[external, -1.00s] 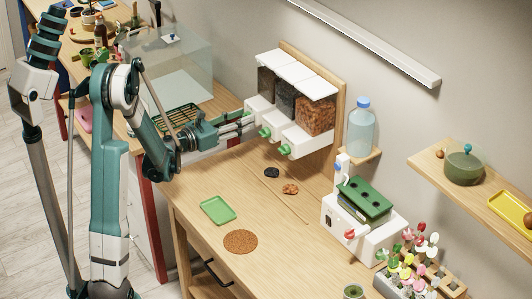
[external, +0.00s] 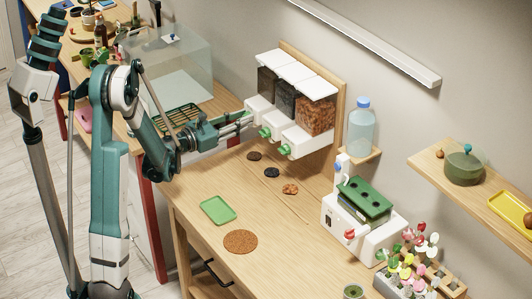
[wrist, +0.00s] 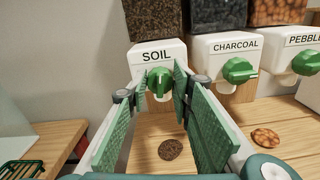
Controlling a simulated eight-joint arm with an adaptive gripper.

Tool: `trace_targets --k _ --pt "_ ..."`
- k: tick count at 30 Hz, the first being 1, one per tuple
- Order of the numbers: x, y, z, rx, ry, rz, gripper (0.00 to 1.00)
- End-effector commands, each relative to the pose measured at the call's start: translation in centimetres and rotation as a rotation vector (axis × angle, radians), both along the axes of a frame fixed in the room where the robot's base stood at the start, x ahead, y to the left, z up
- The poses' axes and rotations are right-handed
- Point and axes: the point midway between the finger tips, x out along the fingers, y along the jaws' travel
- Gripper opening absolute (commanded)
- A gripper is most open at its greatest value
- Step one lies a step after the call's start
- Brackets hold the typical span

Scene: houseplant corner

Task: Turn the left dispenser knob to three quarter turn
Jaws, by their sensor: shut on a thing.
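The dispenser (external: 292,58) hangs on the wall with three units. The wrist view reads SOIL, CHARCOAL and PEBBLE from left to right. The left knob (wrist: 160,82), green, is on the white SOIL front (wrist: 153,54). My gripper (wrist: 164,78) has its green pads on both sides of this knob and is shut on it. In the external view my gripper (external: 246,118) reaches the left unit and hides its knob. A dark soil pile (external: 254,156) lies on the table below the SOIL unit; the wrist view shows it too (wrist: 171,149).
The charcoal knob (wrist: 239,70) and pebble knob (wrist: 306,63) are close on the right. A charcoal pile (external: 272,172) and a pebble pile (external: 290,189) lie on the table. A green tray (external: 218,210) and a cork mat (external: 240,241) lie nearer the front.

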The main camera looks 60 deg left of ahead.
Motion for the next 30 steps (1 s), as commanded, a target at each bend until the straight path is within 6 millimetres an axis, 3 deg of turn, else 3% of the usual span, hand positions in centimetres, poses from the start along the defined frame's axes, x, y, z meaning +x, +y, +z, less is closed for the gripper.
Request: trace_targets --k 30 --pt "-0.05 -0.31 -0.32 0.929 0.0 0.0 0.11"
